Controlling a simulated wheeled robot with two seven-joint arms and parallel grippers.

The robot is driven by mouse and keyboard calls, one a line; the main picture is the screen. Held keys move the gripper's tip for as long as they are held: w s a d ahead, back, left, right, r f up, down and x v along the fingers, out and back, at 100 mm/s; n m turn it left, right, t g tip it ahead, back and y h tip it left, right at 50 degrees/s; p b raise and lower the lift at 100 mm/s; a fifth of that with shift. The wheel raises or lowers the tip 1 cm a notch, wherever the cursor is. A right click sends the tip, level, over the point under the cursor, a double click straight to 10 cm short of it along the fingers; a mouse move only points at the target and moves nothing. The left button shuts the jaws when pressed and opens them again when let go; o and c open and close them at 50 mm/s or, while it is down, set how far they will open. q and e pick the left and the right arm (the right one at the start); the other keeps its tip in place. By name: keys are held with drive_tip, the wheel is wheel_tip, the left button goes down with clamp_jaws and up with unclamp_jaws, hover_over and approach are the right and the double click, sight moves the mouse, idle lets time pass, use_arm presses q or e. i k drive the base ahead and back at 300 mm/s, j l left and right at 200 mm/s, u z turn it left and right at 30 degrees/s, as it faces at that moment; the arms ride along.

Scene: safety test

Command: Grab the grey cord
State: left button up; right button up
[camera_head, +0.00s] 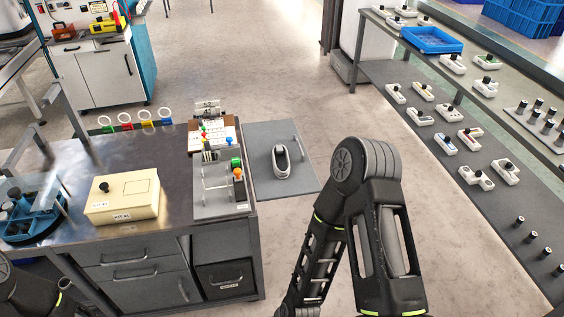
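A small grey looped item (282,161) lies on a flat grey panel (264,140) at the right side of the workbench. It is the closest match I see to a grey cord, but it is too small to tell for sure. No gripper is near it in view. My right arm is bent just right of the panel, and its gripper is out of the picture. Only part of my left arm shows at the bottom left corner, and its gripper is out of the picture too.
The metal workbench (150,212) holds a cream box (124,197), a blue round holder (30,215) and a board with coloured knobs (222,190). Several coloured rings stand along its back edge. A shelf with small devices and a blue tray (431,40) stands right. Floor between is clear.

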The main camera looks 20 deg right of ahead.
sight(280, 149)
drive_tip(key=i+l, duration=0.45)
drive_tip(key=i+z, duration=0.1)
drive_tip(key=z, duration=1.95)
